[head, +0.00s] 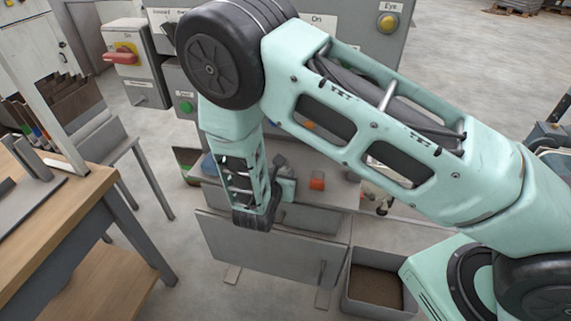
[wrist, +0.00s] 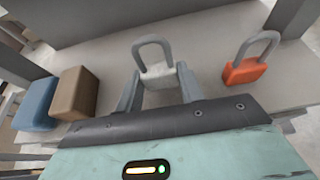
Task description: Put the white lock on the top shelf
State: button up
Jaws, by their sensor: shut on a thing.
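The white lock (wrist: 158,74), with a grey shackle, stands between the two fingers of my gripper (wrist: 160,88) in the wrist view. My gripper is shut on its body, and the shackle points away from me. Whether the lock touches the grey shelf (wrist: 205,62) or hangs just above it, I cannot tell. In the head view my gripper (head: 284,178) is low over the shelf (head: 341,197), partly behind my arm, and the white lock cannot be made out there.
An orange lock (wrist: 244,70) lies to the right of the white one; it also shows in the head view (head: 317,183). A brown block (wrist: 75,92) and a blue block (wrist: 36,103) are to the left. A grey bin (head: 376,287) stands on the floor; a wooden bench (head: 62,205) is at left.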

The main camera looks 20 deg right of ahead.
aim_at(285, 167)
jog(key=shift+w+d, duration=0.35)
jog(key=shift+w, duration=0.1)
jog(key=shift+w+d+r+p, duration=0.1)
jog(key=shift+w+d+p, duration=0.3)
jog(key=shift+w+d, duration=0.65)
jog(key=shift+w+f, duration=0.45)
jog(key=shift+f, duration=0.35)
jog(key=shift+f, duration=0.2)
jog(key=o, duration=1)
